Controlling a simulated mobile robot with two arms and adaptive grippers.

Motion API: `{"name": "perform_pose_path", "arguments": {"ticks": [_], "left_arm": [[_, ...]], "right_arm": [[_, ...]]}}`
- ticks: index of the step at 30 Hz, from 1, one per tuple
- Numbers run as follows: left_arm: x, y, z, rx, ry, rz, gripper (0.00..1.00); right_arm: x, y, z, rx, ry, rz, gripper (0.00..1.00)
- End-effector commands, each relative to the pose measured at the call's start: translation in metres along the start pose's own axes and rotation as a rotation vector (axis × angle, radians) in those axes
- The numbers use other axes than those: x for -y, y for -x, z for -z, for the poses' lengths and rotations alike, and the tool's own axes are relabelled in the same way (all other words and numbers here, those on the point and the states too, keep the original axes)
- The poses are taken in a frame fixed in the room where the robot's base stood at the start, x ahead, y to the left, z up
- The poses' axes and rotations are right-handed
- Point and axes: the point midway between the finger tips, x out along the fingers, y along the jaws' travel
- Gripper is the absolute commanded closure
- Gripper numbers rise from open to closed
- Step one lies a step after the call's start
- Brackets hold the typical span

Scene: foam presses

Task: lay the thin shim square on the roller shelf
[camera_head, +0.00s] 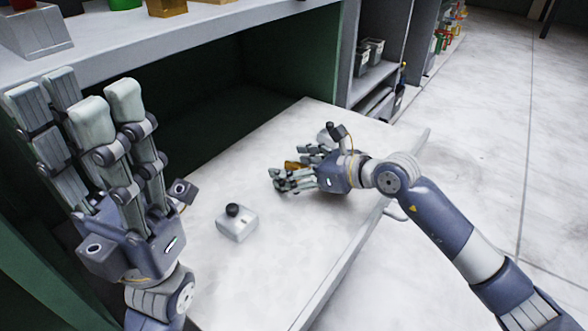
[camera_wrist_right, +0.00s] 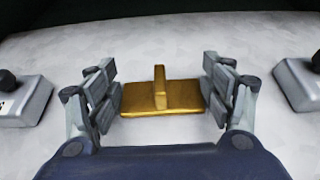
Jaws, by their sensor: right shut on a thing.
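A brass-coloured shim (camera_wrist_right: 142,98), a thin flat plate with an upright tab, sits between the fingers of my right gripper (camera_wrist_right: 162,92). In the head view the shim (camera_head: 292,165) is mostly hidden by those fingers. My right gripper (camera_head: 288,168) is shut on it, low over the pale shelf (camera_head: 280,270) that juts out of the green cabinet. I cannot tell whether the shim touches the surface. I take this pale shelf to be the roller shelf; no rollers show. My left gripper (camera_head: 80,98) is raised at the left, fingers upward, spread open and empty.
A grey block with a black knob (camera_head: 237,222) stands on the shelf between my grippers. The right wrist view shows one knobbed block at the left (camera_wrist_right: 22,100) and another at the right (camera_wrist_right: 298,86). An upper ledge (camera_head: 200,30) runs above the cabinet opening. The shelf's front is clear.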

Motion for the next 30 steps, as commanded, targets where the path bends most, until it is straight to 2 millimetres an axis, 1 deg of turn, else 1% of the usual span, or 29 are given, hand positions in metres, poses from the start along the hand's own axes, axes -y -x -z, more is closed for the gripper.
{"name": "perform_pose_path", "arguments": {"ticks": [4,8,9,11,22,25,28,29,30], "left_arm": [[0.0,-0.001,0.0,0.001,0.0,0.0,0.6],[0.0,0.0,0.0,-0.001,0.0,-0.001,0.6],[0.0,-0.001,0.0,-0.003,0.0,-0.002,0.6],[0.0,-0.001,0.0,-0.003,0.0,-0.002,0.6],[0.0,-0.001,0.0,-0.003,0.0,-0.002,0.6],[0.0,-0.004,0.001,-0.005,0.0,-0.002,0.6],[0.0,-0.007,0.002,-0.009,0.001,0.0,0.6],[0.001,-0.006,0.002,-0.001,0.001,0.004,0.6],[0.002,0.0,-0.001,0.026,0.003,0.013,0.6]], "right_arm": [[0.0,0.0,-0.002,0.002,0.001,0.0,0.52],[0.0,-0.001,0.002,0.001,0.0,0.0,0.52],[0.0,-0.001,0.002,0.0,0.0,0.0,0.19],[0.0,-0.001,0.002,0.0,0.0,0.0,0.06],[0.0,-0.001,0.001,0.0,0.0,0.0,0.06],[0.0,0.001,-0.003,0.001,0.001,0.0,0.06],[0.001,0.013,-0.002,-0.002,0.002,0.003,0.06],[0.001,0.018,-0.003,-0.002,0.001,0.003,0.06],[0.001,0.026,-0.003,-0.002,0.001,0.003,0.06]]}}
